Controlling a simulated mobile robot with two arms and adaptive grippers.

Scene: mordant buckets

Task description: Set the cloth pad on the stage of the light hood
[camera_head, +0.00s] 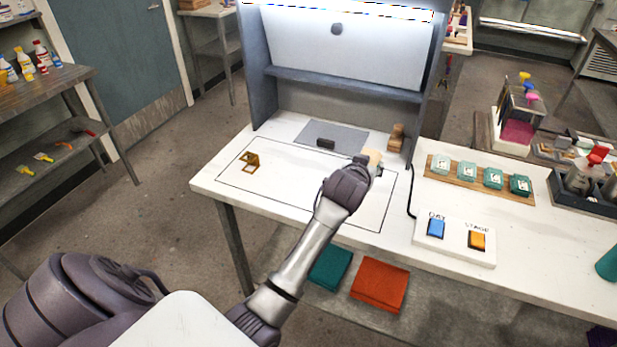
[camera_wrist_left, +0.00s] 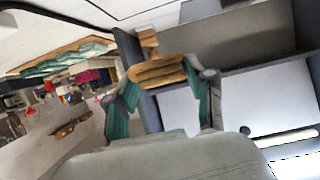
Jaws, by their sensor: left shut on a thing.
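My right gripper is not in view.
A wooden block (camera_head: 396,138) stands right of the grey panel. A brass folding piece (camera_head: 249,162) sits at the left. Most of the grey panel is clear.

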